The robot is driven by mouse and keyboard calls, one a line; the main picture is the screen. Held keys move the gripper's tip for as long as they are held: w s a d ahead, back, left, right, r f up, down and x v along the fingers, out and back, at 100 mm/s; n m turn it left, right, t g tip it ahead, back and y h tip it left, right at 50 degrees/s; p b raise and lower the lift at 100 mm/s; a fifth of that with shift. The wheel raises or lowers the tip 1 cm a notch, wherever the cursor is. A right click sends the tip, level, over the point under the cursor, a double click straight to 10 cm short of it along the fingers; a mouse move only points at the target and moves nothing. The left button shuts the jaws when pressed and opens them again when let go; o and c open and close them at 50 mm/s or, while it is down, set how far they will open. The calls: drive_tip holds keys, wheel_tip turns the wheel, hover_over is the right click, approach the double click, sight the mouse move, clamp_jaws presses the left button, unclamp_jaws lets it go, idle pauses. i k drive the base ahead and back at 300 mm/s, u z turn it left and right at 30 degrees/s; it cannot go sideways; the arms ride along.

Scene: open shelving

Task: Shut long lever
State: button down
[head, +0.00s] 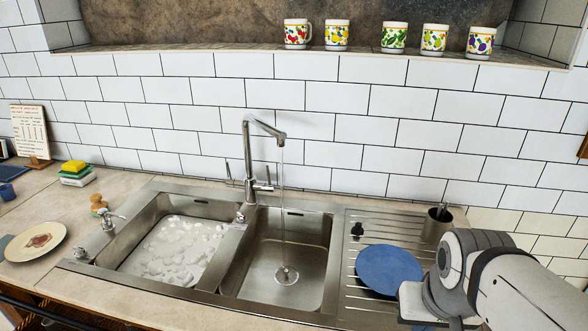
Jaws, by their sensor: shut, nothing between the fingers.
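A chrome tap (247,150) stands behind the sink, with its spout bent out over the right basin. Water (283,210) runs from the spout to the drain. I cannot tell which is the long lever. My gripper (414,301) is at the lower right, in front of the drainboard, far from the tap and touching neither lever. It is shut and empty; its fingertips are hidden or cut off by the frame.
The left basin (128,250) holds foamy water; the right basin (322,262) is clear. A blue plate (388,268) lies on the drainboard (352,215), with a metal utensil cup (436,226) behind. Several mugs (337,36) line the ledge.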

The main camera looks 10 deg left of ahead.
sight(270, 186)
drive_tip(key=u, duration=0.05)
drive_tip(key=k, duration=0.5)
drive_tip(key=z, duration=1.85)
drive_tip(key=k, duration=0.95)
drive_tip(key=u, duration=2)
drive_tip(key=i, duration=1)
drive_tip(key=u, duration=0.1)
